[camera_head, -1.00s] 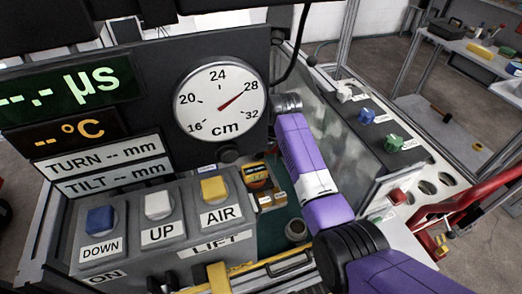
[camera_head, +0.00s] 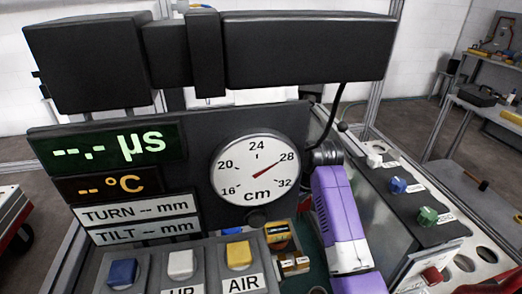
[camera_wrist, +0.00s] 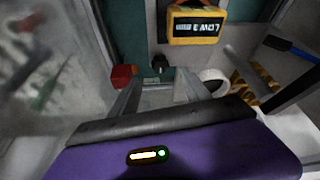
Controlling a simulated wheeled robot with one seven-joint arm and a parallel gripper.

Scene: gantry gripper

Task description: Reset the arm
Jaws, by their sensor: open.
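My purple arm (camera_head: 338,215) reaches down beside the right edge of the gauge panel in the head view, and its lower part is cut off by the frame's bottom edge. My gripper does not show in the head view. In the wrist view my gripper (camera_wrist: 160,88) has its two grey fingers apart with nothing between them. A small black knob (camera_wrist: 160,64) and a red block (camera_wrist: 123,76) lie beyond the fingertips. A yellow device (camera_wrist: 197,25) with a dark display sits past them.
The gauge panel (camera_head: 205,200) has a round cm dial (camera_head: 257,170), its needle near 28. Blue (camera_head: 122,272), white (camera_head: 181,265) and yellow (camera_head: 238,254) buttons stand below it. A black beam (camera_head: 305,48) crosses above. Blue and green knobs (camera_head: 427,215) stand at right.

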